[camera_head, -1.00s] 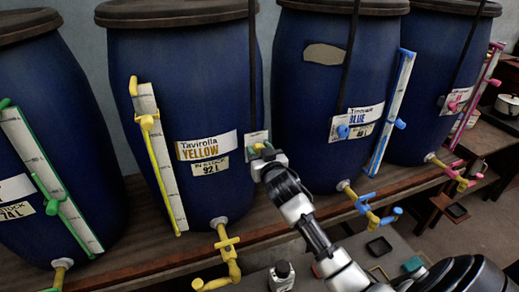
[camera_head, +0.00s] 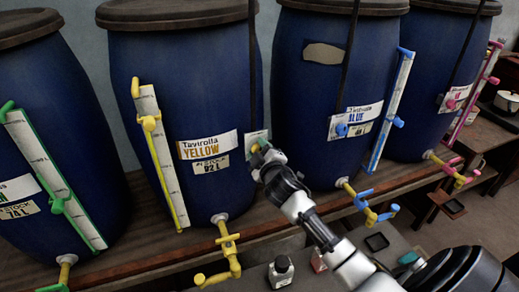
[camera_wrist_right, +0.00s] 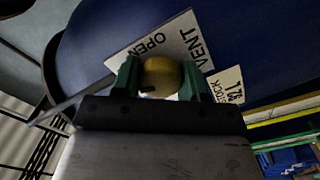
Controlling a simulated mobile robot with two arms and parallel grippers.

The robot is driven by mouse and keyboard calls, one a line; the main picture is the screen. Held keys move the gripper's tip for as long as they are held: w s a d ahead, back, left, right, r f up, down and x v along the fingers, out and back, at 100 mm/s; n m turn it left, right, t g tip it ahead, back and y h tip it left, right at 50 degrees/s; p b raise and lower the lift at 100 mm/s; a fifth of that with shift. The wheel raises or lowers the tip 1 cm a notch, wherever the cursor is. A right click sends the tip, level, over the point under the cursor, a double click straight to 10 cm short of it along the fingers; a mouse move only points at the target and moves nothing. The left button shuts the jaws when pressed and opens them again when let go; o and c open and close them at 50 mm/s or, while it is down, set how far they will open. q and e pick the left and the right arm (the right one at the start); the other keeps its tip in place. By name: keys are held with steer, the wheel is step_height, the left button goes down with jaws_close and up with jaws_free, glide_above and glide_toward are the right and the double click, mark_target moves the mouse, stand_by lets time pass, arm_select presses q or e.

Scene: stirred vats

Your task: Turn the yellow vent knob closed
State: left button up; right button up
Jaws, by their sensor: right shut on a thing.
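The yellow vent knob (camera_wrist_right: 162,77) is on the front of the blue vat labelled Yellow (camera_head: 185,95), at the right of its label. In the right wrist view it sits between the two green fingers of my right gripper (camera_wrist_right: 160,82), which is shut on it. A white plate (camera_wrist_right: 150,45) behind the knob reads OPEN and VENT; part of it is covered by the gripper. In the head view my right gripper (camera_head: 262,152) is at the plate and mostly hides the knob. My left gripper is not in view.
A yellow sight gauge (camera_head: 160,155) and a yellow tap (camera_head: 228,250) are on the same vat. A vat with blue fittings (camera_head: 310,90) stands to the right.

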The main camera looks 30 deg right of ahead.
steer(key=shift+n, duration=1.1)
steer(key=o, duration=0.9)
steer(key=b+v, duration=0.2)
steer(key=v, duration=0.8)
steer(key=shift+s, duration=0.35)
